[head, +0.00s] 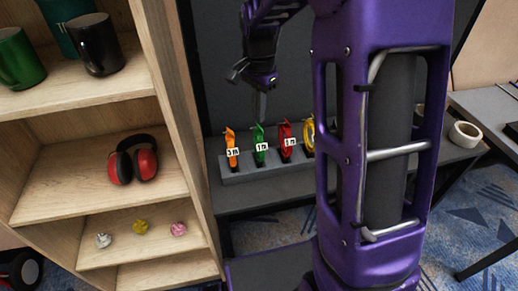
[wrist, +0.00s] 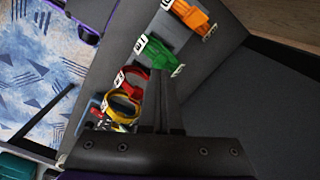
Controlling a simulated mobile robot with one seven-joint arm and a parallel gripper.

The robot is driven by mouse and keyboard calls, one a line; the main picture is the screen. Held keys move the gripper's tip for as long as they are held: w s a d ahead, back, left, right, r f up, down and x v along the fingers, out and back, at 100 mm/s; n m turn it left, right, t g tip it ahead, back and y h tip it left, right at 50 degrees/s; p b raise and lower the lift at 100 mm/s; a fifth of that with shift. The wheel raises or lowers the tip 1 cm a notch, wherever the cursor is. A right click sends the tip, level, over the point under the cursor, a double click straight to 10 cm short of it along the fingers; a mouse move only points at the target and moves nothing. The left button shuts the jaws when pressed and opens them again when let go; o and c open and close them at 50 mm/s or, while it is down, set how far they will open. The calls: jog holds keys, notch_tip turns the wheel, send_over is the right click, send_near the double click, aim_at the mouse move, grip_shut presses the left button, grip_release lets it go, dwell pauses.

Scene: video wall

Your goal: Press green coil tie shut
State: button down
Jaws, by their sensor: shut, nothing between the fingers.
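The green coil (head: 259,134) stands upright in the grey holder between the orange and red coils, with a white label on its front that seems to read 1 m. It also shows in the wrist view (wrist: 160,55), just beyond my fingertips. My gripper (head: 259,119) is shut and empty, pointing down directly above the green coil. In the wrist view its fingers (wrist: 167,78) reach up to the coil's lower edge; I cannot tell whether they touch it. The tie itself is too small to make out, so I cannot see whether it is shut.
The orange coil (head: 231,139) and red coil (head: 286,134) stand close on either side, with a yellow coil (head: 308,130) further right. The grey holder (head: 240,176) rests on a dark shelf. A wooden shelf unit (head: 184,130) stands left; a tape roll (head: 465,134) lies right.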

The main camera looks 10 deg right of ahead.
jog(key=shift+a+f+b, duration=0.2)
jog(key=shift+f+b, duration=0.6)
jog(key=shift+f, duration=0.6)
jog(key=shift+r+p, duration=2.65)
jog(key=shift+r, duration=0.4)
